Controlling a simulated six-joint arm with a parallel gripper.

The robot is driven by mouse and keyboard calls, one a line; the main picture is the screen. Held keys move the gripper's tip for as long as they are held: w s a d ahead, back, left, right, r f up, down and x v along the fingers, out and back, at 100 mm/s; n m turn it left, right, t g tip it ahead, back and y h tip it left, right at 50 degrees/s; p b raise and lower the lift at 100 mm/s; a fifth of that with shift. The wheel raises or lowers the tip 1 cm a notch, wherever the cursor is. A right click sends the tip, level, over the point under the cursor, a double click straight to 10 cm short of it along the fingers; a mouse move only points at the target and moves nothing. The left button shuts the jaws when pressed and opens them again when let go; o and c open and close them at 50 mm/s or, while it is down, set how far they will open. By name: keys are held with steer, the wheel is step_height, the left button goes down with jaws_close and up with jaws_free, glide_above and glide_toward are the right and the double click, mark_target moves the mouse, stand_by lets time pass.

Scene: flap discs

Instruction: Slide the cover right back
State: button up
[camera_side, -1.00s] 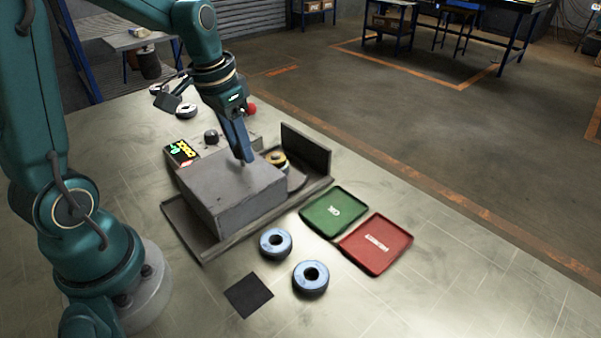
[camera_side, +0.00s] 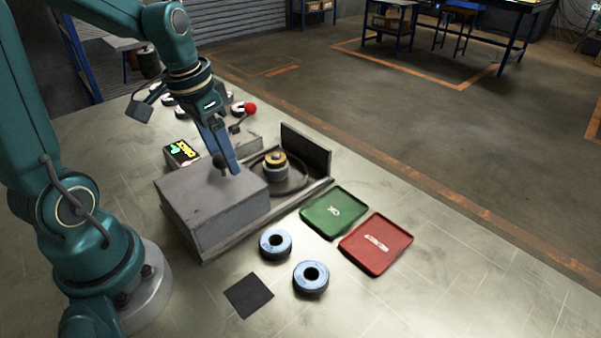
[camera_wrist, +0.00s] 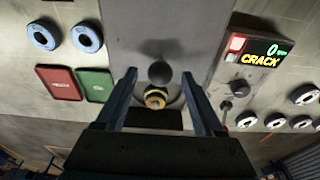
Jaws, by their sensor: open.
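The cover is a grey box (camera_side: 213,200) at the left end of its dark base, and it overhangs the base's left end. In the wrist view, the cover's grey top (camera_wrist: 165,30) carries a dark ball knob (camera_wrist: 160,73). My gripper (camera_side: 234,172) is over the cover's far right edge. Its fingers (camera_wrist: 160,75) are open, one on each side of the knob in the wrist view; I cannot tell whether either touches it. Right of the cover, the spindle with its yellow brass top (camera_side: 275,159) stands uncovered; it also shows between the fingers in the wrist view (camera_wrist: 155,98).
A dark upright plate (camera_side: 306,149) closes the base's right end. A tester panel (camera_wrist: 258,55) reading "CRACK" stands behind the cover, with a lever beside it. Green (camera_side: 333,211) and red (camera_side: 376,246) trays and two blue discs (camera_side: 275,243) lie in front. More discs lie behind.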

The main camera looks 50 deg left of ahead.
step_height(320, 180, up, 8)
steer(key=shift+f, duration=0.1)
stand_by(0.4)
stand_by(0.4)
steer(key=shift+d+r, duration=0.2)
steer(key=s+d+f+t, duration=0.2)
steer(key=s+d+t, duration=0.1)
steer(key=s+d, duration=0.4)
steer(key=shift+d+f+t, duration=0.2)
steer(key=shift+d+t, duration=0.1)
steer(key=shift+d, duration=0.55)
